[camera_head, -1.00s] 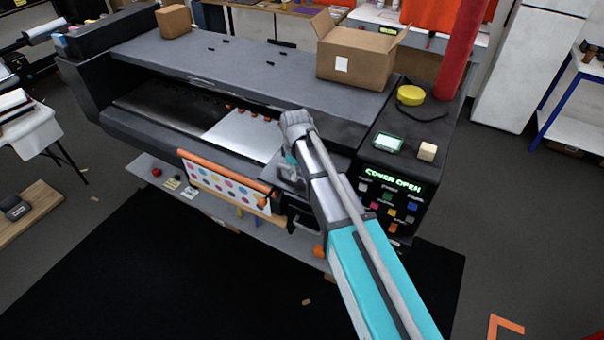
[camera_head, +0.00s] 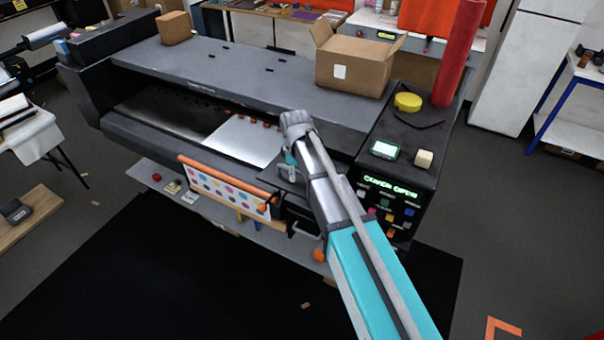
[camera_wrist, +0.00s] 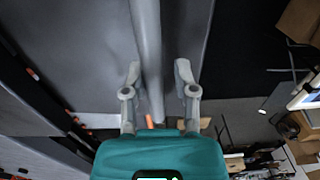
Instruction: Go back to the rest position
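My gripper (camera_head: 288,168) hangs at the end of my arm, in front of the wide-format printer's (camera_head: 240,80) open front, near its right end. In the wrist view my gripper (camera_wrist: 158,72) shows two grey fingers spread apart. A grey bar runs behind the gap between them; I cannot tell whether the fingers touch it. No held object shows. The printer's control panel (camera_head: 388,196) reads "COVER OPEN" in green. A bright sheet or plate (camera_head: 240,138) lies in the printer's opening.
A cardboard box (camera_head: 352,62), a yellow roll (camera_head: 408,101) and a red upright roll (camera_head: 458,55) stand on the printer. A dotted print (camera_head: 226,190) hangs at its front. A black mat (camera_head: 130,275) covers the floor in front. Floor on the right is mostly clear.

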